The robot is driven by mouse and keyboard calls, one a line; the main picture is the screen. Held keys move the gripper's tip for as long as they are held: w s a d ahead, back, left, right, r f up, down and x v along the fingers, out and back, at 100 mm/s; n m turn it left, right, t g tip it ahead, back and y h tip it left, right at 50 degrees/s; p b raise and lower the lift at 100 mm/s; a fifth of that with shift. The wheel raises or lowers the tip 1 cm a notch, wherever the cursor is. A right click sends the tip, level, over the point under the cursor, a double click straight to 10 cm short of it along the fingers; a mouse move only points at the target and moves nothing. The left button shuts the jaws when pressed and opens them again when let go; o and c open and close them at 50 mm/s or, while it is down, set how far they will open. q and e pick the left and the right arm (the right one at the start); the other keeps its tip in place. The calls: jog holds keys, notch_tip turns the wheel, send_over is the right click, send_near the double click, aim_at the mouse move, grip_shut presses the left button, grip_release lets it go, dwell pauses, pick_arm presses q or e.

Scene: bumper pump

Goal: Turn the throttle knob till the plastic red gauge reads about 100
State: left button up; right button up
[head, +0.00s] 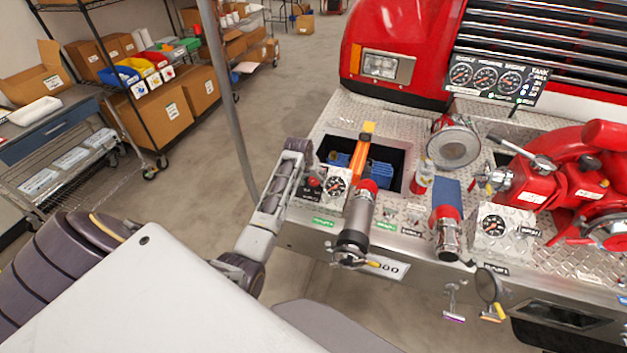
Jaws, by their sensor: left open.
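A small dial gauge (335,186) with a black face sits on a silver box near the left end of the truck's bumper. A small red knob (315,182) is just left of its dial. I cannot read the needle's value at this size. A second dial gauge (493,226) is on a metal box further right; which one is the task's gauge is not clear. My left gripper (301,160) is open beside the left gauge box, close to the red knob. I cannot tell whether it touches the knob. My right gripper is not in view.
A black panel with several gauges (487,78) stands before the truck grille. Hose nozzles (357,222) and a red pump (555,185) crowd the diamond-plate bumper (330,125). Shelves with cardboard boxes (162,110) stand at left.

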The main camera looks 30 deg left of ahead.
pick_arm(q)
jog(key=shift+x, duration=1.05)
jog(key=c, duration=1)
